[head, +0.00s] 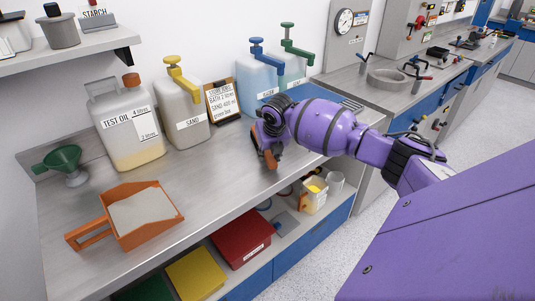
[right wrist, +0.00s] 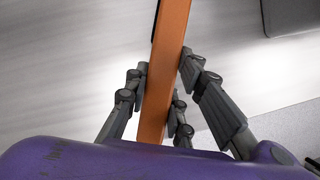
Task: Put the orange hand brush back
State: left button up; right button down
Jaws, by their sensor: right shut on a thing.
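The orange hand brush (head: 269,160) is in my right gripper (head: 266,140), over the right part of the steel bench near its front edge. In the right wrist view the orange bar of the brush (right wrist: 165,75) runs between the dark fingers of my right gripper (right wrist: 164,95), which are shut on it. Most of the brush is hidden by the gripper in the head view, and its bristles cannot be made out. Whether it touches the bench is unclear. My left gripper is not in view.
An orange dustpan (head: 176,217) holding pale sand lies at the bench's front left. Behind stand a green funnel (head: 64,163), the test oil jug (head: 125,125), the sand container (head: 181,110), a clipboard (head: 222,101) and blue-pump container (head: 258,80). The middle of the bench (head: 215,165) is clear.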

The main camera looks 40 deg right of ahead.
jog(key=shift+f, duration=0.2)
jog(key=c, duration=1.5)
grip_release()
jog(key=shift+s+r, duration=0.1)
jog(key=shift+r, duration=0.5)
jog(key=v, duration=1.1)
jog(key=shift+s+a+r+p, duration=0.1)
jog(key=shift+a+r+p, duration=0.05)
jog(key=shift+p, duration=0.2)
